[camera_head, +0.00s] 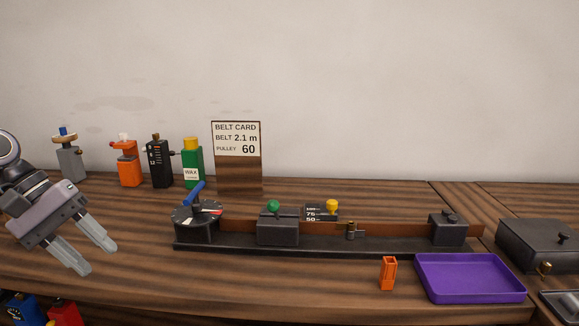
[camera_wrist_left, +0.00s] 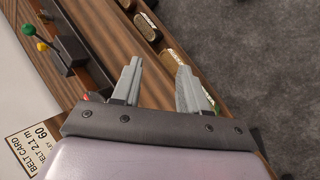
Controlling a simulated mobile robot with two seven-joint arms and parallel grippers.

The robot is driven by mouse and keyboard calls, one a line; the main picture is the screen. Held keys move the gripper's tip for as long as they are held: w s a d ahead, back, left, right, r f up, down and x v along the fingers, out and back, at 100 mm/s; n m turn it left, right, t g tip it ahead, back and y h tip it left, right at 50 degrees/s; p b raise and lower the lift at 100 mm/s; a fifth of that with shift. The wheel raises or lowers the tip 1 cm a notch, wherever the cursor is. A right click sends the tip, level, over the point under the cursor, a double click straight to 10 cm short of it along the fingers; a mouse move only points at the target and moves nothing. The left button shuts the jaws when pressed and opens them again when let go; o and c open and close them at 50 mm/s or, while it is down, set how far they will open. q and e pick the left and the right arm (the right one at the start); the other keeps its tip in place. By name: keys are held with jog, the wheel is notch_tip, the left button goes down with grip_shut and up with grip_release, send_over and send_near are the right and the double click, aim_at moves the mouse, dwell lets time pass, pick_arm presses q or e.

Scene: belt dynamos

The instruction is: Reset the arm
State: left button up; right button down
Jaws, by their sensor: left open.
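My left gripper (camera_head: 84,257) is at the left of the head view, over the left part of the wooden bench (camera_head: 140,270). Its two pale fingers are spread apart with nothing between them, and it is clear of the dial device. In the left wrist view the fingers (camera_wrist_left: 158,85) are also apart and empty. My right gripper is not in view. The dial device has a dark base rail (camera_head: 320,249), a dial with a blue lever (camera_head: 194,194) at its left end, a green knob (camera_head: 273,207) and a yellow knob (camera_head: 332,206).
A belt card (camera_head: 237,140) reading 2.1 m and pulley 60 stands behind. Several bottles, including a green wax one (camera_head: 192,163), stand back left. A purple tray (camera_head: 470,279) and a small orange holder (camera_head: 388,273) are front right. A dark box (camera_head: 540,246) is far right.

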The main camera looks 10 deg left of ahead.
pick_arm(q)
jog(key=s+f+m+t+p, duration=0.15)
jog(key=f+m+t, duration=0.45)
jog(key=f+m, duration=0.8)
jog(key=s+f+m+t, duration=0.2)
jog(key=f+m+t, duration=0.55)
jog(key=m, duration=1.35)
jog(key=s+d+f+n+g+y, duration=0.1)
jog(key=s+d+f+n, duration=0.2)
jog(key=d+n, duration=0.3)
jog(key=s+d+f+n+g+y+p, duration=0.1)
jog(key=d+f+n, duration=0.4)
jog(key=n, duration=0.5)
jog(key=s+d+f+n+g+y, duration=0.2)
jog(key=s+d+f+n+g, duration=0.1)
jog(key=d+n, duration=0.4)
jog(key=s+f+n, duration=0.1)
jog(key=s+n, duration=0.1)
jog(key=shift+s+d+f+p, duration=0.2)
jog(key=shift+s+f+p, duration=0.1)
jog(key=shift+s+f, duration=0.1)
jog(key=shift+a, duration=0.1)
